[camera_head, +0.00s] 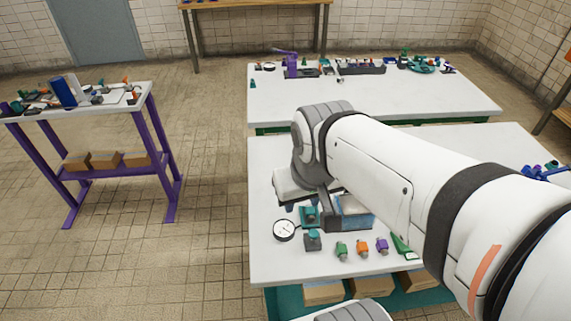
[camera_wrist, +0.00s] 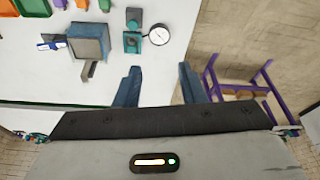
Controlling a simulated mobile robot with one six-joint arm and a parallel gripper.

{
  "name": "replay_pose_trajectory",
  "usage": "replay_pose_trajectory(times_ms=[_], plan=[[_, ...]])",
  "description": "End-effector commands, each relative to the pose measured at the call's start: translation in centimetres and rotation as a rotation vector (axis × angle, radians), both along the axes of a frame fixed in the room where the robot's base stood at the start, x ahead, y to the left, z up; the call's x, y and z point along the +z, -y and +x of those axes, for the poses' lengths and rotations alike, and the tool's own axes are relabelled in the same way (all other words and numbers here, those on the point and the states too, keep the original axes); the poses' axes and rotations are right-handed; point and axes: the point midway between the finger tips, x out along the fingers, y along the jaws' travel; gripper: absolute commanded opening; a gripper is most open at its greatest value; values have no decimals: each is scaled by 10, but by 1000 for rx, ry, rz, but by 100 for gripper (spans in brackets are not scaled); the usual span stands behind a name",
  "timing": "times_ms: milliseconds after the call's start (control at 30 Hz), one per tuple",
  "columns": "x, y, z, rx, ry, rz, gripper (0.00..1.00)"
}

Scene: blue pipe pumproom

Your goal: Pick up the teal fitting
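Two small teal and grey fittings are near the front left of the near white table. One teal fitting (camera_head: 309,215) sits close to my gripper and shows in the wrist view (camera_wrist: 132,42). The other, a teal-topped dark fitting (camera_head: 313,238), is nearer the front edge and also shows in the wrist view (camera_wrist: 133,17). I cannot tell which one the task means. My gripper (camera_wrist: 160,78) is open, with nothing seen between its two blue-grey fingers. In the wrist view both fittings lie beyond the fingertips, apart from them. In the head view my wrist partly hides this area.
A round dial gauge (camera_head: 284,230) lies left of the fittings. A grey-blue bin (camera_wrist: 88,42) stands beside them. Green, orange and purple pieces (camera_head: 362,248) line the front edge. A purple-legged table (camera_head: 125,115) stands at the left. Another white table (camera_head: 380,100) is behind.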

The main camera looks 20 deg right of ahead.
Motion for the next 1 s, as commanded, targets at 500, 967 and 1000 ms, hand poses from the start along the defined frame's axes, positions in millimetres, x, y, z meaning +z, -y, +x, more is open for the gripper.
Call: replay_pose_trajectory(times_ms=[500, 967, 1000], plan=[[-72, 37, 80, -89, -130, 6, 51], [-190, 91, 163, -189, -270, 28, 51], [-194, 93, 166, -192, -274, 29, 51]])
